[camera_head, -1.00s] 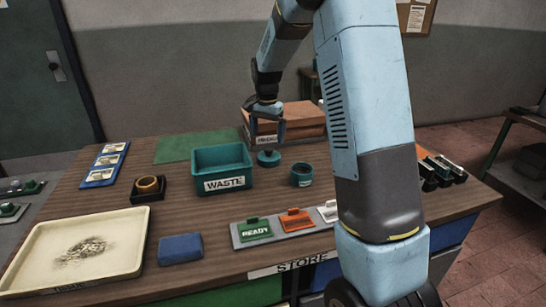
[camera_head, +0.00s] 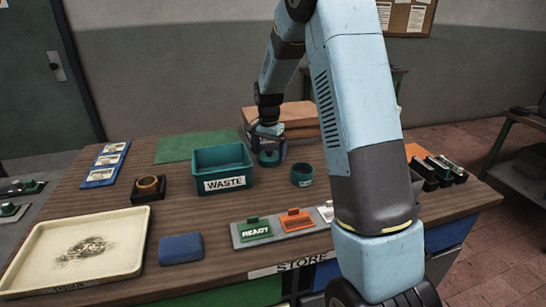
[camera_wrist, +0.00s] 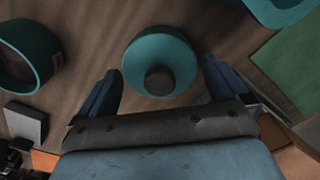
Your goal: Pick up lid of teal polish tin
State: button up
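The teal lid (camera_head: 268,159) with a round dark knob lies on the table to the right of the WASTE bin. In the wrist view the lid (camera_wrist: 142,55) sits between the two blue fingers of my gripper (camera_wrist: 162,70), with a gap on each side. My gripper (camera_head: 267,147) is open and low over the lid; its exact height is hard to tell. The teal tin (camera_head: 302,177) stands uncovered to the right of the lid and also shows at the left of the wrist view (camera_wrist: 52,62).
The teal WASTE bin (camera_head: 224,184) stands close left of the lid. Brown boxes (camera_head: 298,113) are behind my gripper. A green mat (camera_head: 186,147) lies at the back left. A tag rack (camera_head: 243,237), a blue block (camera_head: 181,250) and a cream tray (camera_head: 130,262) are nearer the front.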

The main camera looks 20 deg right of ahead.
jog(key=c, duration=0.5)
